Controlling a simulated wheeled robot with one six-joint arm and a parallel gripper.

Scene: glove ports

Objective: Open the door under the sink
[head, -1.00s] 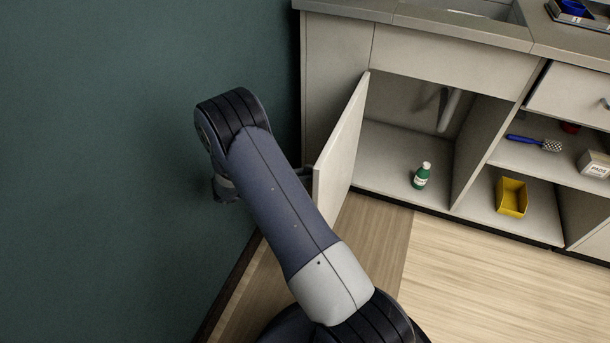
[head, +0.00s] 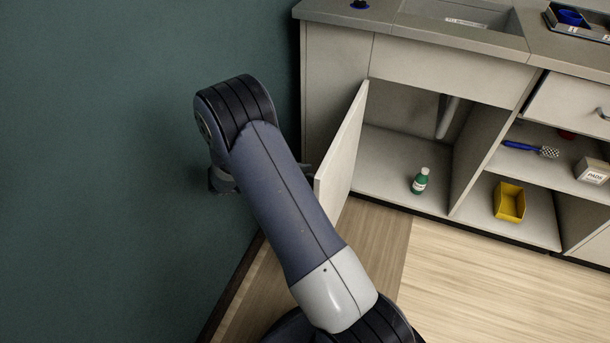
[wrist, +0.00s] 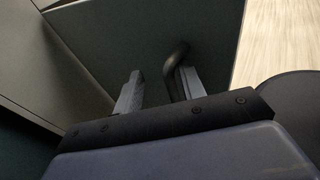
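The door under the sink (head: 343,150) is a pale panel standing wide open, swung out on its left-hand hinge side. The cabinet space behind it is exposed. In the wrist view, the door's face (wrist: 130,40) fills the upper middle, with a dark bar handle (wrist: 174,68) on it. My gripper (wrist: 160,90) has its two fingers apart. The handle lies between them, close to the right finger; whether they touch is not clear. In the head view my arm hides most of the gripper, and only a dark bit shows by the door's edge.
A green bottle (head: 420,181) stands on the cabinet floor near a drain pipe (head: 447,118). To the right are a yellow bin (head: 509,202), a blue-handled brush (head: 530,149) and a white box (head: 592,171). A dark green wall (head: 100,170) is close on the left. The wooden floor in front is clear.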

